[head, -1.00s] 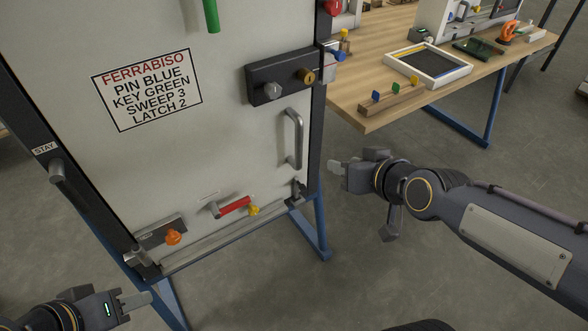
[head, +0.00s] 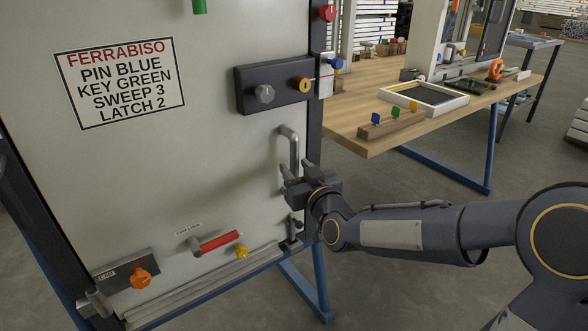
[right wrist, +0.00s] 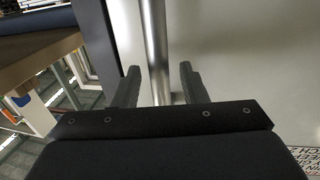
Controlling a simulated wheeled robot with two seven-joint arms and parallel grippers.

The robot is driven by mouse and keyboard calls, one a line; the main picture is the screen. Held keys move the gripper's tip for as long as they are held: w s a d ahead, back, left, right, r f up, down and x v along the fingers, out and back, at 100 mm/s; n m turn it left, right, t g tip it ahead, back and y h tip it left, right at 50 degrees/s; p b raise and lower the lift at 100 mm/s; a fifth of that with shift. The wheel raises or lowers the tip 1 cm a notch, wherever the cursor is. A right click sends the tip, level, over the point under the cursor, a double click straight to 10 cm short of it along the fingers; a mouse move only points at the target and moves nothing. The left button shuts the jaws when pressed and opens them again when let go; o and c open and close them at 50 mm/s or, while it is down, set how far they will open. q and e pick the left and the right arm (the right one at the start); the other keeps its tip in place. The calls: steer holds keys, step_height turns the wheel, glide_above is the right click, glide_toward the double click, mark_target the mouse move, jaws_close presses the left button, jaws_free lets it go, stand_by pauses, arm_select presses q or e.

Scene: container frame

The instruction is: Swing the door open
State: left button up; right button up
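The pale grey door (head: 215,165) stands upright in a dark frame and looks flush with it. Its vertical metal handle (head: 294,148) is on the right side of the door. My right gripper (head: 296,168) is at the handle's lower part. In the right wrist view, its two fingers stand open on either side of the handle bar (right wrist: 155,40), with gaps showing between bar and fingers. Part of the handle's lower end is hidden by the gripper in the head view. My left gripper is not in view.
A lock block (head: 275,84) with knobs sits above the handle. A red lever (head: 218,242), a yellow knob (head: 242,251) and an orange knob (head: 140,278) are low on the door. A sign (head: 118,82) is at upper left. A wooden table (head: 365,146) stands right.

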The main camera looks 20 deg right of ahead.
steer(key=shift+w+a, duration=0.15)
steer(key=shift+w, duration=0.85)
steer(key=shift+c, duration=0.5)
jaws_close()
